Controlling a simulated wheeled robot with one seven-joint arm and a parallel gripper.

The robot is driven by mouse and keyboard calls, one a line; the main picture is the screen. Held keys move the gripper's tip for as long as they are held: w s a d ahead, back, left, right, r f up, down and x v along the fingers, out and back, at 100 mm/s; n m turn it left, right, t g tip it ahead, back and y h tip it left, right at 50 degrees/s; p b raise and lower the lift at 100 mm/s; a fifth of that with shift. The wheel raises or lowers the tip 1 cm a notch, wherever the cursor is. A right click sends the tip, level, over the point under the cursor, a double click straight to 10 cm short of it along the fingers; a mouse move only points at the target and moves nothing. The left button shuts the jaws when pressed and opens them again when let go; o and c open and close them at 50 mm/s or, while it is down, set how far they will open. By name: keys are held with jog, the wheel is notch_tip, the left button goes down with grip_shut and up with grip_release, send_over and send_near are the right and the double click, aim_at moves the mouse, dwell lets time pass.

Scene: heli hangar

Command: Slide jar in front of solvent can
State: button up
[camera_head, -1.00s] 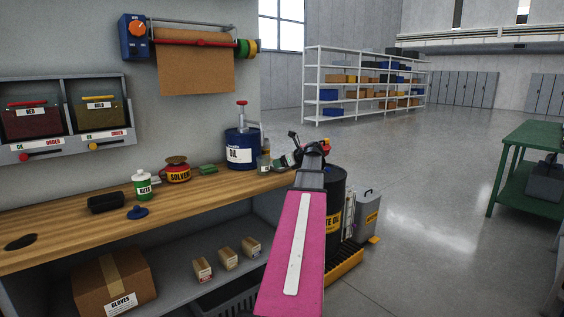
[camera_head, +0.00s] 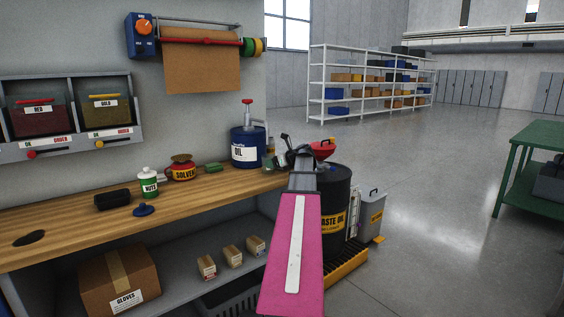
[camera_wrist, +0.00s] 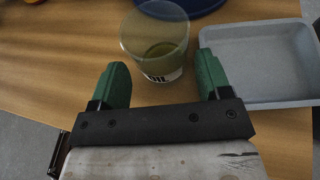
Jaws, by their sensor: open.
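A clear glass jar (camera_wrist: 157,62) with olive-coloured contents and a partly hidden label stands on the wooden bench in the wrist view. My gripper (camera_wrist: 162,68) is open, with one green finger on each side of the jar's lower part; I cannot tell whether either touches it. In the head view my gripper (camera_head: 276,162) is low over the bench's right end, and the jar is mostly hidden there. The solvent can (camera_head: 182,170), red with a yellow label, stands further left on the bench. A white-lidded jar marked NUTS (camera_head: 148,184) stands left of the can.
The blue oil can (camera_head: 247,151) stands just behind the glass jar. A grey tray (camera_wrist: 262,102) lies right of my fingers. A green block (camera_head: 213,167), a black tray (camera_head: 112,199) and a blue lid (camera_head: 144,211) lie along the bench (camera_head: 75,224). The waste oil drum (camera_head: 333,198) stands beyond its right end.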

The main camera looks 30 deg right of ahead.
jog(key=shift+x, duration=2)
jog(key=c, duration=0.7)
jog(key=shift+a, duration=0.15)
